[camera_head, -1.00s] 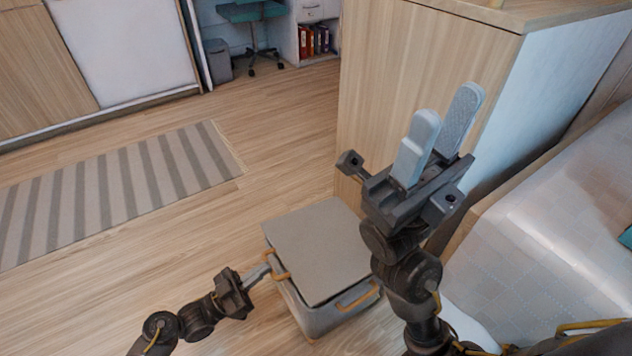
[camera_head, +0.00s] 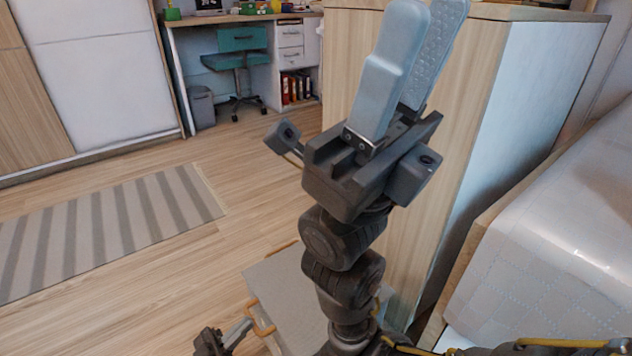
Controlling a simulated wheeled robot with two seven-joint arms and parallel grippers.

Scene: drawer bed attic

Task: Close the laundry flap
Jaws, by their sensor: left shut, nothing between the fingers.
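The grey laundry box stands on the floor at the bottom centre, partly cut off by the frame and partly hidden behind my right arm. Its flat grey flap (camera_head: 284,292) lies across the top; I cannot tell whether it is fully shut. A yellow handle (camera_head: 254,313) shows on the box's left side. My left gripper (camera_head: 240,331) is low at the bottom edge, its shut fingers beside this handle; I cannot tell if they touch it. My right gripper (camera_head: 424,25) is raised high in the middle, fingers up with an empty gap between them, tips reaching the top edge.
A wooden cabinet (camera_head: 480,60) stands behind my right gripper, with a bed (camera_head: 560,245) at right. A striped rug (camera_head: 105,225) lies at left. The wooden floor between rug and box is clear. A desk, teal chair (camera_head: 242,62) and bin (camera_head: 201,107) are at the back.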

